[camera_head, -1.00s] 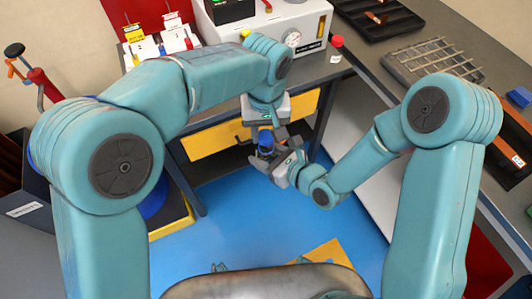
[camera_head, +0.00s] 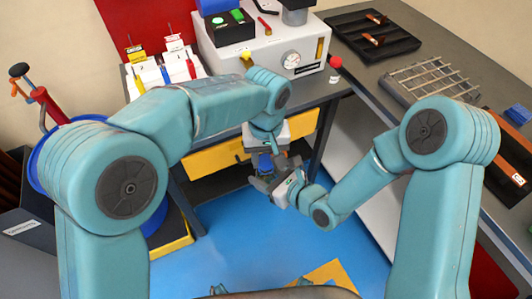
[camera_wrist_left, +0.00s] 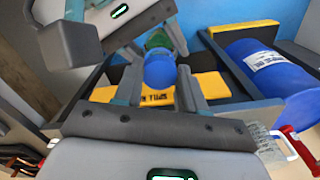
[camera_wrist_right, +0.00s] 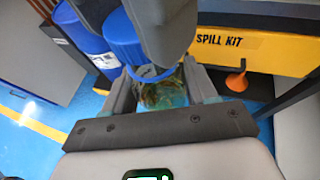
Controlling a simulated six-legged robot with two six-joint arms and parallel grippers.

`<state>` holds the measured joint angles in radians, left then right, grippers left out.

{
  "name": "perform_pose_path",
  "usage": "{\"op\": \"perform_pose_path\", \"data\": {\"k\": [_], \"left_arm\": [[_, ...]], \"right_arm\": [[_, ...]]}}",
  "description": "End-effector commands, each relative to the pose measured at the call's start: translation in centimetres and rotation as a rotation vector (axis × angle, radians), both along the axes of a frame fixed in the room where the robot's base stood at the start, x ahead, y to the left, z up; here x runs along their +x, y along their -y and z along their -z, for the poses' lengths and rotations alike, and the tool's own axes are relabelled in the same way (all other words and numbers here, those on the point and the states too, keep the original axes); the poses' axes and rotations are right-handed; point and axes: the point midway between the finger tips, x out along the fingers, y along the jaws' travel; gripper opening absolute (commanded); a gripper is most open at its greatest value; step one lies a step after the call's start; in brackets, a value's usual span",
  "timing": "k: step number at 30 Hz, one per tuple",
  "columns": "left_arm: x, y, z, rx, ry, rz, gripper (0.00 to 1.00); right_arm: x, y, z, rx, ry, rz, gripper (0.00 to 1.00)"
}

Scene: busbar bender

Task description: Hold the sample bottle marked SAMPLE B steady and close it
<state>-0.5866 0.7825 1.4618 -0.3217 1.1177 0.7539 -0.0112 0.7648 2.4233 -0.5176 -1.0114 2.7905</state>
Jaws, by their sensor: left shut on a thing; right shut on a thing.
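The sample bottle is greenish and see-through, between the fingers of my right gripper (camera_wrist_right: 163,92) in the right wrist view, where its body (camera_wrist_right: 165,93) shows. It also shows in the left wrist view (camera_wrist_left: 160,40). My left gripper (camera_wrist_left: 157,90) is shut on the blue cap (camera_wrist_left: 159,70), which also shows in the head view (camera_head: 265,162). The cap is in line with the bottle's mouth; I cannot tell whether it is seated. In the head view my left gripper (camera_head: 267,150) is above my right gripper (camera_head: 268,180). No SAMPLE B marking is readable.
A bench with a gauge box (camera_head: 290,50) stands behind the grippers. A yellow SPILL KIT box (camera_wrist_right: 250,50) is under the bench. A blue drum (camera_wrist_left: 268,70) stands nearby. Blue floor is open below.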

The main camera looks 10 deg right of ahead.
Motion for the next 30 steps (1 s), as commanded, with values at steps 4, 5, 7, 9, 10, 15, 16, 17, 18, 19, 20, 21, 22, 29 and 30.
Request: {"op": "perform_pose_path", "data": {"k": [4,5,7,9,10,15,16,17,18,19,20,21,22,29,30], "left_arm": [[0.0,0.0,0.0,0.0,0.001,0.0,0.12],[0.0,0.0,0.0,0.0,0.001,0.0,0.12],[0.0,0.0,0.0,0.0,0.001,0.0,0.12],[0.0,0.0,0.0,0.0,0.001,0.0,0.12],[0.0,0.0,0.0,0.0,0.001,0.0,0.12],[0.0,0.0,0.1,0.0,0.0,0.0,0.12],[0.0,0.0,0.2,0.0,0.0,0.0,0.12],[0.0,0.0,0.3,0.0,0.0,0.0,0.12],[0.0,0.0,0.4,0.0,0.0,0.0,0.12],[0.0,0.0,0.4,0.0,0.0,0.0,0.12],[0.0,0.0,0.5,0.0,0.0,0.0,0.12],[0.0,0.0,0.6,0.0,0.001,0.0,0.12],[0.0,0.0,0.6,0.0,0.001,0.0,0.12],[0.0,0.0,1.1,0.0,0.001,0.0,0.12],[0.0,0.0,1.2,0.0,0.001,0.0,0.12]], "right_arm": [[0.0,0.0,0.0,0.0,0.0,0.0,0.02],[0.0,0.0,0.0,0.0,0.0,0.0,0.02],[0.0,0.0,0.0,0.001,0.001,0.0,0.02],[0.0,0.0,0.0,0.001,0.001,0.0,0.02],[0.0,0.0,0.0,0.001,0.001,0.0,0.02],[0.0,0.0,0.0,0.001,0.001,0.0,0.02],[0.0,0.0,0.0,0.0,0.0,0.0,0.02],[0.0,0.0,0.0,0.0,0.0,0.0,0.02],[0.0,0.0,0.0,0.0,0.0,0.0,0.02],[0.0,0.0,0.0,0.0,0.0,0.0,0.02],[0.0,0.0,0.0,0.0,0.0,0.0,0.02],[0.0,0.0,0.0,0.001,0.001,0.0,0.02],[0.0,0.0,0.0,0.001,0.001,0.0,0.02],[0.0,0.0,0.0,0.0,0.0,0.0,0.02],[0.0,0.0,0.0,0.0,0.0,0.0,0.02]]}}
